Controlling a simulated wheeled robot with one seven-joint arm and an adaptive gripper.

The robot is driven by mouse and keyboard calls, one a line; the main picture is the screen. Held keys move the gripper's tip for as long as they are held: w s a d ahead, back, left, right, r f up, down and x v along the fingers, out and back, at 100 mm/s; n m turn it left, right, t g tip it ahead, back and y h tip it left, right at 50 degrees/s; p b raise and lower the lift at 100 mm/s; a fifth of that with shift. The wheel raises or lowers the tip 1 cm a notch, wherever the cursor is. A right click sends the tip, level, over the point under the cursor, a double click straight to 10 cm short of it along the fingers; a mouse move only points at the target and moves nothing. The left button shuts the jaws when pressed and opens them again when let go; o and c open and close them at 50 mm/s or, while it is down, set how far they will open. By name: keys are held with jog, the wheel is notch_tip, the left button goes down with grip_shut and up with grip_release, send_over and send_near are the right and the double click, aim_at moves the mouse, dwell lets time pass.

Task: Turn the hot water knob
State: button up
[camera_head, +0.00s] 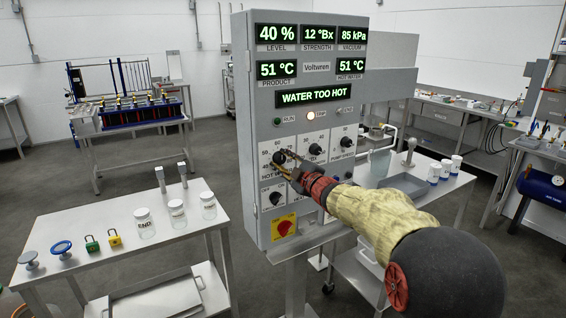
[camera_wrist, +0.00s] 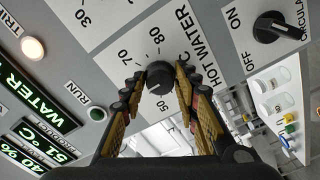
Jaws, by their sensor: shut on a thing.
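The hot water knob (camera_wrist: 160,80) is a small dark round knob on the grey control panel (camera_head: 252,110), on a white plate marked HOT WATER with a scale showing 50, 70 and 80. My gripper (camera_wrist: 158,84) has one finger on each side of the knob and is shut on it. In the head view my gripper (camera_head: 287,163) reaches the left knob of the panel's upper row and partly covers it and its label. The display (camera_head: 316,97) reads WATER TOO HOT, and the HOT WATER readout (camera_head: 350,69) shows 51 °C.
A circulation switch (camera_wrist: 272,27) with ON and OFF marks sits beside the knob plate. A table (camera_head: 95,215) with jars and padlocks stands left; another bench with white containers (camera_head: 445,168) stands right.

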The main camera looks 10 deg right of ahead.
jog(key=shift+f, duration=0.15)
jog(key=o, duration=1.1)
jog(key=shift+o, duration=0.3)
jog(key=shift+s, duration=0.1)
jog(key=v, duration=1.1)
jog(key=shift+s, duration=0.35)
jog(key=shift+d, duration=0.15)
